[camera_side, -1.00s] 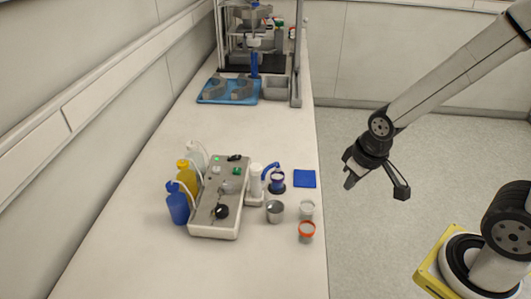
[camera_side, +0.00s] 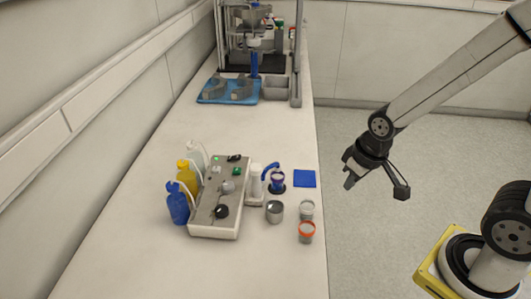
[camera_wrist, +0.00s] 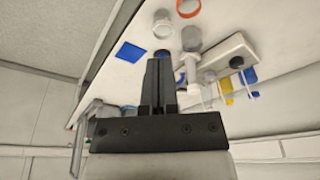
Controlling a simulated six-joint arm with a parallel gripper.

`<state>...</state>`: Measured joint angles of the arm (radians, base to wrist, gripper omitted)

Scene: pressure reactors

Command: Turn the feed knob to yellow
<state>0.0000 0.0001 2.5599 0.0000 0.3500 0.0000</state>
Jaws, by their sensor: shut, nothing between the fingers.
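A pale grey control box (camera_side: 205,229) stands on the bench, with a black round knob (camera_side: 221,211) near its front end and a grey knob (camera_side: 228,187) behind it. I cannot tell which is the feed knob or read any setting. A yellow bottle (camera_side: 187,177), a blue bottle (camera_side: 177,205) and a white bottle (camera_side: 197,154) stand along its left side. The black knob also shows in the wrist view (camera_wrist: 237,62). My gripper (camera_side: 350,181) is shut and empty, off the bench's right edge and well away from the box. Its fingers (camera_wrist: 159,62) are together in the wrist view.
Right of the box are a metal cup (camera_side: 274,212), an orange-rimmed cup (camera_side: 306,232), a clear cup (camera_side: 307,209), a blue-hosed dispenser (camera_side: 257,182) and a blue pad (camera_side: 304,178). A blue tray (camera_side: 214,99) lies farther back. The front bench is clear.

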